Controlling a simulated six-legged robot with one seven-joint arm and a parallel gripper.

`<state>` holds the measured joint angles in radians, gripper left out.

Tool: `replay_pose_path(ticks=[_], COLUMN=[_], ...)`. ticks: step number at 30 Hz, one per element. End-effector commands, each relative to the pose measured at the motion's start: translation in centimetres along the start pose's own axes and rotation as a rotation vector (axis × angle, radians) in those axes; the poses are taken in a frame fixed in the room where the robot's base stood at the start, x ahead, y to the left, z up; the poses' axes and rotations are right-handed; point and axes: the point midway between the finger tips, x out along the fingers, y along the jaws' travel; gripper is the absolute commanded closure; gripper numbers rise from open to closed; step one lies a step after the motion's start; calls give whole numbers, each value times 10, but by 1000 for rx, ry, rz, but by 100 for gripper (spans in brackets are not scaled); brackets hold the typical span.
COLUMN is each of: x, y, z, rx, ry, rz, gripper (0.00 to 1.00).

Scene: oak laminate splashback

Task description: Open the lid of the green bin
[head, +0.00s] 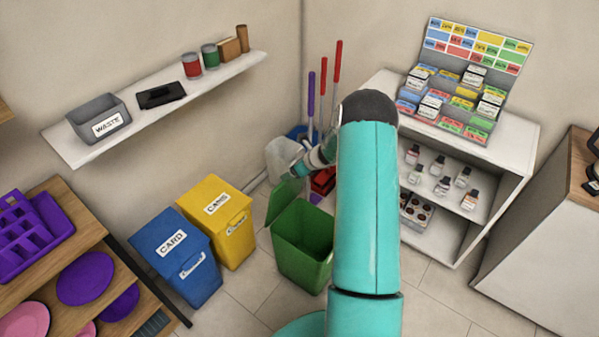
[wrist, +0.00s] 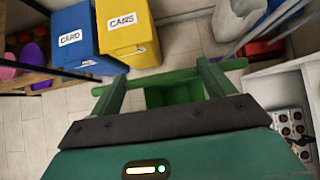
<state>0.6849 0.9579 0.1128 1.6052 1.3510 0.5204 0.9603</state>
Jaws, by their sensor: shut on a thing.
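The green bin (head: 302,250) stands on the floor, its lid (head: 285,200) raised and tilted up at the left and the dark inside showing. In the wrist view the lid (wrist: 160,77) is a thin green bar across my fingertips, with the bin's inside (wrist: 174,96) below it. My gripper (head: 296,172) is at the lid's upper edge and shut on it. In the wrist view the two fingers of my gripper (wrist: 163,74) reach the bar. My arm hides part of the bin's right side in the head view.
A yellow CANS bin (head: 222,225) and a blue CARD bin (head: 178,258) stand left of the green bin. Long-handled tools (head: 322,100) and a pale container (head: 285,155) are behind it. A white shelf unit (head: 455,165) stands right. Tiled floor is clear in front.

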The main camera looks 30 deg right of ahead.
Motion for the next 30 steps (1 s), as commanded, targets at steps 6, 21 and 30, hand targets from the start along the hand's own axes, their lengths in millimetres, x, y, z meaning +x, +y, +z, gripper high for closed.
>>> replay_pose_path(ticks=[6, 21, 30], x=[0, -3, -50], y=[-1, -1, -2], z=[3, 1, 2], rx=[-2, -1, -1], ry=[-4, -1, -2], rz=[-1, -2, -5], gripper=[60, 0, 0])
